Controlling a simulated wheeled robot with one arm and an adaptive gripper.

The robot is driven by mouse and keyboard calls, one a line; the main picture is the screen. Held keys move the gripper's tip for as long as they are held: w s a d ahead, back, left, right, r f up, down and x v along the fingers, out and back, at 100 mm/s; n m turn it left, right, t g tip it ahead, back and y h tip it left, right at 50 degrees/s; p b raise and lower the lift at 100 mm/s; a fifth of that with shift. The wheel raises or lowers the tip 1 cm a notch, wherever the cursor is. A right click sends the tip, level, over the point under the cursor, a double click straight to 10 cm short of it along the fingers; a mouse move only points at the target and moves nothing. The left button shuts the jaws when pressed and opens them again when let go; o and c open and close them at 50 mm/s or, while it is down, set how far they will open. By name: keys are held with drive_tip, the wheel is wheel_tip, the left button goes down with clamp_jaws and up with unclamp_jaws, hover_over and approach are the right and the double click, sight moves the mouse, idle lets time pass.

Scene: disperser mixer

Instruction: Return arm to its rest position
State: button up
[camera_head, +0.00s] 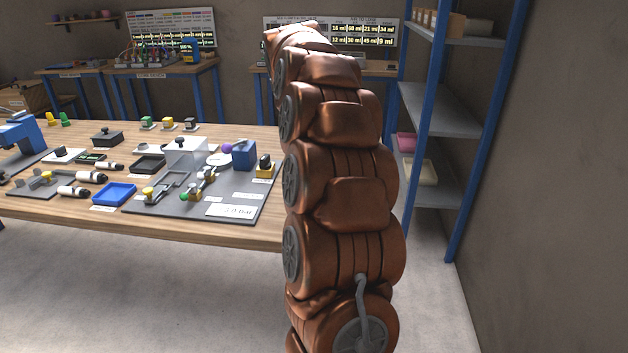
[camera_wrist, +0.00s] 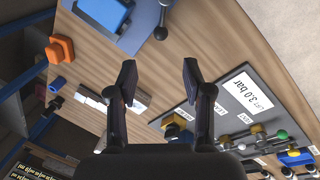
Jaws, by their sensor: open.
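My arm (camera_head: 342,180), jointed and copper-brown, rises upright in the right half of the head view and bends left at its top. It hides part of the table's right end. My gripper (camera_wrist: 158,75) shows only in the wrist view, its two black fingers spread apart with nothing between them. It hangs above the wooden table (camera_wrist: 160,50), apart from everything on it; the table also shows in the head view (camera_head: 150,222).
A dark panel (camera_head: 150,205) with valves and a "3.0 bar" label (camera_wrist: 254,91) lies on the table. A blue tray (camera_head: 114,194) and several small parts lie to its left. Blue-framed shelves (camera_head: 440,110) stand close to the right of my arm. Open floor (camera_head: 150,300) lies in front.

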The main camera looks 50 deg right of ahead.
drive_tip(key=shift+r, duration=0.3)
idle(0.5)
